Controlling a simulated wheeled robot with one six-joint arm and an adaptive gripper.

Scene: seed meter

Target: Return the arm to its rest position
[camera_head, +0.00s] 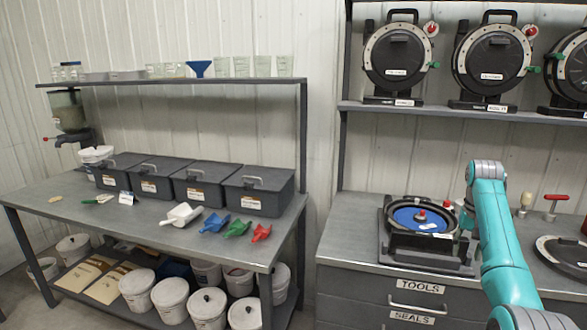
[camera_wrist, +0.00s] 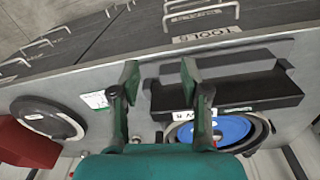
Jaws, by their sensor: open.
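My teal arm (camera_head: 497,235) rises at the right of the head view, bent at its top, in front of the right-hand bench. My gripper (camera_wrist: 160,82) shows in the wrist view with its two dark green fingers apart and nothing between them. It is above the bench's front edge, beside the seed meter (camera_head: 424,215) with the blue disc, which also shows in the wrist view (camera_wrist: 221,131). In the head view the gripper is hidden or too hard to make out behind the arm.
The right bench (camera_head: 345,230) has TOOLS and SEALS drawers. A black round part (camera_head: 562,250) lies right of my arm. Several meters stand on the shelf (camera_head: 450,111) above. The left table (camera_head: 65,205) holds dark bins (camera_head: 259,190) and coloured scoops (camera_head: 237,229), with buckets beneath.

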